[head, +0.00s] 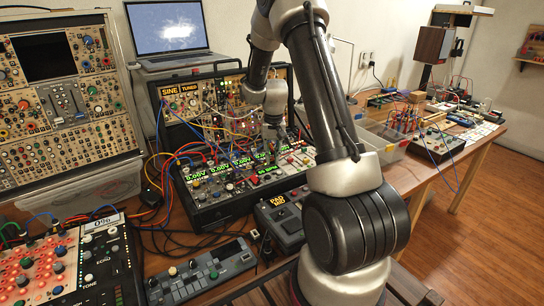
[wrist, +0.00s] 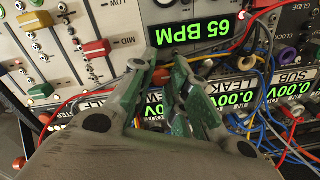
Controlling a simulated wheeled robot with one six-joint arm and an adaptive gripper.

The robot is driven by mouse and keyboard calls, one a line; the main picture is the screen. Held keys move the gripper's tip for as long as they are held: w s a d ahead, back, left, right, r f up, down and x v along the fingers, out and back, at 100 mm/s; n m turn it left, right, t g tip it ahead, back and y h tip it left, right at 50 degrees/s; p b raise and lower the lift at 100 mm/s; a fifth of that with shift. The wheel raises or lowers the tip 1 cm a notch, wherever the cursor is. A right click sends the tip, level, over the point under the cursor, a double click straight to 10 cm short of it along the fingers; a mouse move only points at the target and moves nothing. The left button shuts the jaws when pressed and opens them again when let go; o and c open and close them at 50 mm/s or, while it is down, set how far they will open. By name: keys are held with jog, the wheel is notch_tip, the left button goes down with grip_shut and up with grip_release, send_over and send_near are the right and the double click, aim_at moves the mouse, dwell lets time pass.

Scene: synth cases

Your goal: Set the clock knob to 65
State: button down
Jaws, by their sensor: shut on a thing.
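My gripper (wrist: 167,62) reaches down onto a synth panel in the wrist view, its green-padded fingers closed close together just below a display. The display (wrist: 205,30) reads 65 BPM in green.
Patch cables (wrist: 262,75) in red, yellow and blue run close to the right of the fingers. Coloured sliders (wrist: 95,48) stand to the left. More green displays (wrist: 240,92) lie beside the fingers. A laptop (head: 168,28) stands behind the cases.

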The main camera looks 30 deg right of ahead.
jog(key=c, duration=1.3)
grip_release()
jog(key=shift+c, duration=0.2)
notch_tip(320, 180, up, 12)
jog(key=shift+d, duration=0.2)
